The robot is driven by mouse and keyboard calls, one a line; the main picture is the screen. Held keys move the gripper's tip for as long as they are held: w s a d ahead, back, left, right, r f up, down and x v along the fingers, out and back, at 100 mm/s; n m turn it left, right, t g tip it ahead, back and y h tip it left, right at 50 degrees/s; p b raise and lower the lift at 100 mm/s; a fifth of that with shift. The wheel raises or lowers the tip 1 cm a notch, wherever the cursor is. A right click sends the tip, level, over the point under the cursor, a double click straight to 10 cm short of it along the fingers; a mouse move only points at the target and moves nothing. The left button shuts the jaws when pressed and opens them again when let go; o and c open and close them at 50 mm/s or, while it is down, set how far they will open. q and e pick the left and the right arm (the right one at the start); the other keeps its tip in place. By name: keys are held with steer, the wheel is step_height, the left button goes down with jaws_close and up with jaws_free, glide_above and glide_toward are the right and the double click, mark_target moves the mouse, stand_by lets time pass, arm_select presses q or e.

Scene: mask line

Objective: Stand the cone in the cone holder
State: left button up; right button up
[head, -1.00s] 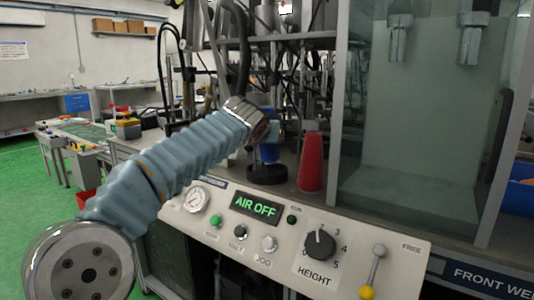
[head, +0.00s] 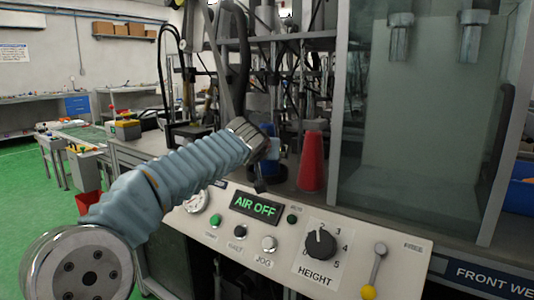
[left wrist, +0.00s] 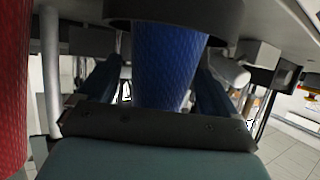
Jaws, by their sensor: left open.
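A red cone (head: 312,162) stands upright on the bench behind the control panel; its side also fills the left edge of the left wrist view (left wrist: 13,85). A blue textured cone (left wrist: 167,65) meets a dark round base (left wrist: 175,14) at the top of the left wrist view, which looks inverted. My left gripper (head: 264,160) is at the bench, left of the red cone, and mostly hides the blue cone in the head view. It is open, its fingers (left wrist: 155,85) showing on both sides of the blue cone. Contact cannot be told. My right gripper is out of view.
The control panel (head: 330,272) with knobs and an AIR OFF display (head: 257,208) runs along the bench front. A glass-walled cabinet (head: 420,130) stands to the right. Metal posts and racks (head: 300,75) rise behind the cones.

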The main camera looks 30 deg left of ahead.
arm_select(q)
steer(key=b+v, duration=0.1)
steer(key=v, duration=1.1)
stand_by(1.0)
